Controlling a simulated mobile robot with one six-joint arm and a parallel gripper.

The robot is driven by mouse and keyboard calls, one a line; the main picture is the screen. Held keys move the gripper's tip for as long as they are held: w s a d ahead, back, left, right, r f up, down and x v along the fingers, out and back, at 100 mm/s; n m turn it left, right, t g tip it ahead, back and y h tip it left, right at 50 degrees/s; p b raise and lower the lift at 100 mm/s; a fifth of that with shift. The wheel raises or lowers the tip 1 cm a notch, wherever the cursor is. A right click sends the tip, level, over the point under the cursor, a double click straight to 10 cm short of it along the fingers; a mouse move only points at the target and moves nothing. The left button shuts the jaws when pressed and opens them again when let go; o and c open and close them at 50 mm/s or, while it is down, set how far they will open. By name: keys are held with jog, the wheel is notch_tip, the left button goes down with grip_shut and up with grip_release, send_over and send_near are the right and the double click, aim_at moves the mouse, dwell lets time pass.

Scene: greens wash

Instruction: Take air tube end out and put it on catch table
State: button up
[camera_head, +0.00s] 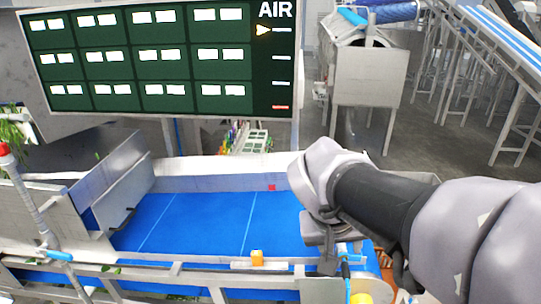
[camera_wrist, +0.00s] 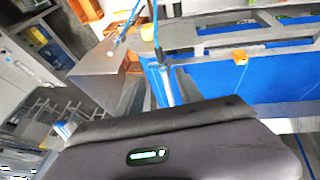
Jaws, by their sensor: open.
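A thin blue air tube (camera_wrist: 157,22) hangs in the wrist view and ends in a pale grey stem (camera_wrist: 167,88). The tube also shows in the head view (camera_head: 346,272) beside my wrist. My gripper (camera_wrist: 155,95) is open, with one finger on each side of the stem; I cannot tell whether either touches it.
A blue belt (camera_head: 190,222) lies in a metal frame. An orange box (camera_head: 257,257) sits on its near rail, and a yellow knob (camera_head: 360,298) is below my wrist. A dark green board (camera_head: 150,60) marked AIR hangs behind. A red-topped post (camera_head: 20,190) stands at left.

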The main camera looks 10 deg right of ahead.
send_near(348, 287)
jog(key=w+d+f, duration=0.1)
jog(key=w+f, duration=0.1)
jog(key=w+d+f, duration=0.1)
jog(key=w+f, duration=0.1)
jog(key=w+d+f, duration=0.1)
jog(key=w+f, duration=0.1)
jog(key=shift+w+d+f, duration=0.15)
jog(key=shift+w+d, duration=0.05)
jog(key=shift+w, duration=0.15)
jog(key=shift+w+d+f, duration=0.2)
jog(key=shift+d+f, duration=0.2)
jog(key=shift+a, duration=0.15)
jog(key=shift+c, duration=1.3)
grip_shut()
jog(key=shift+s+r, duration=0.1)
jog(key=shift+s+b, duration=0.1)
jog(key=shift+b, duration=0.2)
jog(key=shift+s+a+b, duration=0.2)
jog(key=shift+s+b, duration=0.05)
jog(key=shift+s, duration=0.5)
jog(key=shift+s+a+b, duration=0.25)
jog(key=shift+s+b, duration=0.05)
jog(key=shift+s, duration=0.4)
jog(key=shift+s+a+b, duration=0.2)
jog(key=shift+s+b, duration=0.05)
jog(key=shift+s, duration=0.5)
